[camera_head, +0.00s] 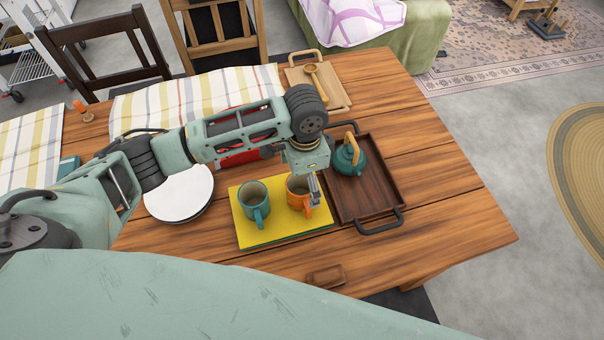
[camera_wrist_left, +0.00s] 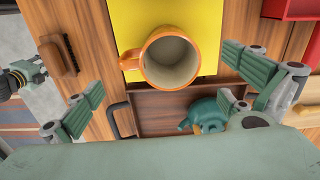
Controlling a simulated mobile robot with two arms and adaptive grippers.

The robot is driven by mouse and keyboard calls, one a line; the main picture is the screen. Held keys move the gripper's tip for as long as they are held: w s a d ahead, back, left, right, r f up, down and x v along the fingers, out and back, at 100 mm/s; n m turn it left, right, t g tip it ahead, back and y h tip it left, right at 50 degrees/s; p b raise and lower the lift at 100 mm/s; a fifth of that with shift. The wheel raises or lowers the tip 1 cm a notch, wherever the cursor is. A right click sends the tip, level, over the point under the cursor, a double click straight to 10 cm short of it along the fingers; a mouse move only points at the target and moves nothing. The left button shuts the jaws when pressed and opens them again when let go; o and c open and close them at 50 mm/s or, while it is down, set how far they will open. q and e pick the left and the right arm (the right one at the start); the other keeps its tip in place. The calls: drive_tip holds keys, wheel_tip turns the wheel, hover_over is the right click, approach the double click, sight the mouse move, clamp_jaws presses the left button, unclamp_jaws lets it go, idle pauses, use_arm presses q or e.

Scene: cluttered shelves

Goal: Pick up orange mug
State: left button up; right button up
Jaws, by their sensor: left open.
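The orange mug (camera_head: 294,188) stands upright at the right side of a yellow board (camera_head: 250,235), partly hidden by my left gripper in the head view. In the left wrist view the orange mug (camera_wrist_left: 172,58) is seen from above, empty, its handle towards the left. My left gripper (camera_head: 314,190) is over the mug's right side. In the left wrist view my left gripper (camera_wrist_left: 163,72) has its fingers spread wide, with the mug between and beyond them; I see no grip. What looks like my right gripper (camera_wrist_left: 25,73) shows small at the left edge, its jaws unclear.
A teal mug (camera_head: 254,202) stands left of the orange one on the board. A dark tray (camera_head: 385,190) with a teal teapot (camera_head: 348,160) lies right.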

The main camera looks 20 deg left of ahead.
sight(303, 192)
use_arm(q)
drive_tip(key=f, duration=0.1)
drive_tip(key=s+f, duration=0.1)
drive_tip(key=shift+f+p, duration=0.35)
drive_tip(key=shift+p, duration=0.05)
drive_tip(key=shift+s+f+p, duration=0.2)
drive_tip(key=shift+f+p, duration=0.4)
drive_tip(key=shift+f, duration=0.55)
drive_tip(key=shift+w+f, duration=0.2)
drive_tip(key=shift+f, duration=0.95)
drive_tip(key=c, duration=1.3)
drive_tip(key=shift+c, duration=1.1)
use_arm(e)
drive_tip(key=shift+s+d+r, duration=0.25)
drive_tip(key=shift+s+r, duration=0.25)
drive_tip(key=shift+s, duration=0.15)
drive_tip(key=shift+s+d+r, duration=0.25)
drive_tip(key=shift+s+r, duration=0.25)
drive_tip(key=shift+s, duration=0.1)
